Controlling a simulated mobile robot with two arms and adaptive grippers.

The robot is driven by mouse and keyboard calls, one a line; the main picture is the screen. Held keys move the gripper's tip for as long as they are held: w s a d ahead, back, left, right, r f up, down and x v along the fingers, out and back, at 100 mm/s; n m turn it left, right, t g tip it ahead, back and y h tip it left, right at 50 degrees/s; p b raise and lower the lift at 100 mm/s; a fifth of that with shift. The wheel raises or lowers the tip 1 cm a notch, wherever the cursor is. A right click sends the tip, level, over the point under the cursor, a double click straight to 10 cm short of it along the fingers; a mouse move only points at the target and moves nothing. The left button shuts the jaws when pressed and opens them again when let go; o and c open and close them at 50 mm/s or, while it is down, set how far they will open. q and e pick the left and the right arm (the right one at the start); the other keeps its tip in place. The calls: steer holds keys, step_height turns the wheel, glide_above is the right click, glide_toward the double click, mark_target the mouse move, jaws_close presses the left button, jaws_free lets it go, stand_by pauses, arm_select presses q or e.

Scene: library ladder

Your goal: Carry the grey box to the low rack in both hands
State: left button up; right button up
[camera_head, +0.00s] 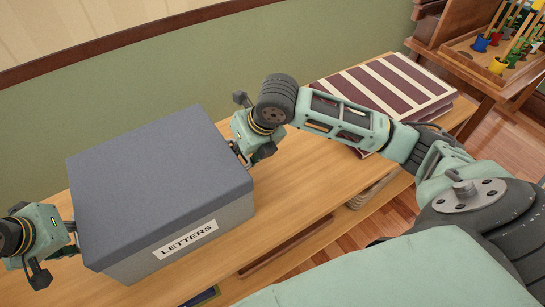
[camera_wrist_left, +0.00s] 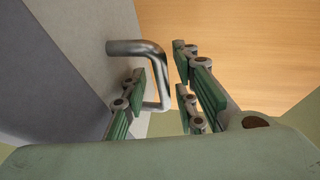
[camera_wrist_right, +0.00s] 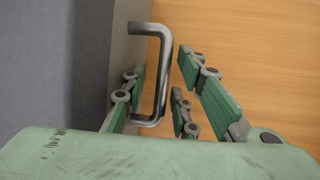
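The grey box (camera_head: 160,190), with a darker lid and a "LETTERS" label, stands on a wooden top (camera_head: 290,205). My left gripper (camera_head: 70,238) is at its left side and my right gripper (camera_head: 240,152) at its right side. In the left wrist view a metal handle (camera_wrist_left: 161,75) stands out from the box between the open fingers (camera_wrist_left: 165,95). In the right wrist view the other handle (camera_wrist_right: 163,75) is likewise between open fingers (camera_wrist_right: 160,88). One finger of each reaches between handle and box wall. I cannot pick out the low rack for certain.
Maroon-and-cream striped albums (camera_head: 385,90) lie on the wooden top, behind my right forearm. A wooden stand with small coloured pots (camera_head: 497,66) is at the upper right. A green wall (camera_head: 200,75) runs behind. Wooden floor (camera_head: 495,140) shows at the right.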

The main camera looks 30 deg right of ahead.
arm_select(q)
steer(key=shift+a+r, duration=0.1)
steer(key=shift+r, duration=0.1)
arm_select(e)
steer(key=shift+d, duration=0.1)
steer(key=shift+r, duration=0.1)
arm_select(q)
steer(key=v, duration=1.1)
steer(key=shift+s+r, duration=0.2)
arm_select(e)
steer(key=v, duration=1.1)
steer(key=shift+s+r, duration=0.2)
steer(key=shift+r, duration=0.15)
steer(key=shift+d, duration=0.1)
arm_select(q)
steer(key=shift+f, duration=0.1)
arm_select(e)
steer(key=shift+s+f, duration=0.1)
